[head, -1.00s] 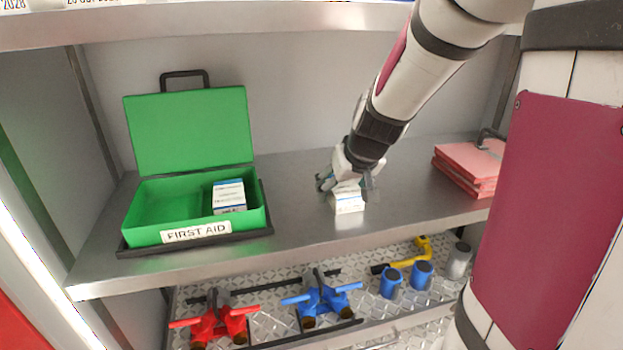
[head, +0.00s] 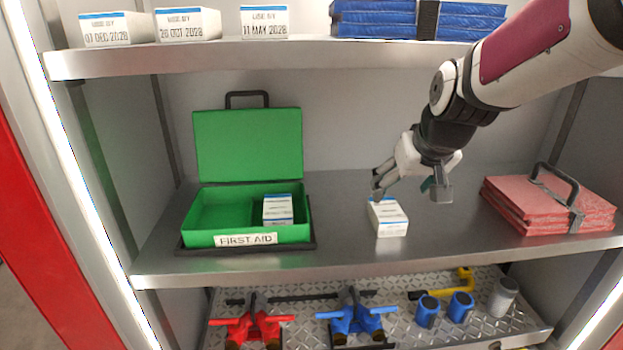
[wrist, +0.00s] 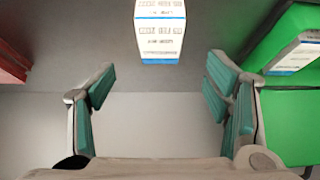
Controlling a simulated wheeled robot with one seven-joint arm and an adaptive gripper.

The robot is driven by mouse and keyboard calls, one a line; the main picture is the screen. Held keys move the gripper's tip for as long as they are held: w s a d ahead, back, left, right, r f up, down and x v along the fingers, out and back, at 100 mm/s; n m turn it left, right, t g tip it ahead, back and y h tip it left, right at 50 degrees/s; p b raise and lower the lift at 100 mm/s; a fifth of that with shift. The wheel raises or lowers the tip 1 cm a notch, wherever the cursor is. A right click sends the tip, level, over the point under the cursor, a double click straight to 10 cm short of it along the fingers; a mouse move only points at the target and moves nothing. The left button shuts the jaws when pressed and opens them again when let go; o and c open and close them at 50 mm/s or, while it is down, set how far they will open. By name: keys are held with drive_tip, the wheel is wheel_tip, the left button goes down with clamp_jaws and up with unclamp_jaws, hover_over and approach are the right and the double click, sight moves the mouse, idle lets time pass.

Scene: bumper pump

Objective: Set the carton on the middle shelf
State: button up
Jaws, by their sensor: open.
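The carton (head: 388,217), white with blue bands and printed text, rests on the middle shelf (head: 345,253), between the green first-aid box and the red folded stack. In the wrist view the carton (wrist: 161,30) lies beyond the fingertips, centred between them and apart from them. My gripper (head: 412,188) is open and empty, just above and behind the carton in the head view. Its teal finger pads also show in the wrist view (wrist: 157,88), spread wide with nothing between them.
An open green FIRST AID box (head: 202,222) holds white cartons (head: 277,209) at left. Red folded sheets (head: 545,205) with a dark handle lie at right. Three dated cartons (head: 187,24) and blue packs (head: 375,18) occupy the upper shelf. Valves and blue fittings are below.

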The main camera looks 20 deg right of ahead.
drive_tip(key=s+a+r+n+y, duration=0.1)
drive_tip(key=s+a+r+n, duration=0.1)
drive_tip(key=s+a, duration=1.3)
drive_tip(key=shift+s+a+r+n+g+y, duration=0.2)
drive_tip(key=shift+a+n+g+y, duration=0.2)
drive_tip(key=shift+a+n, duration=0.3)
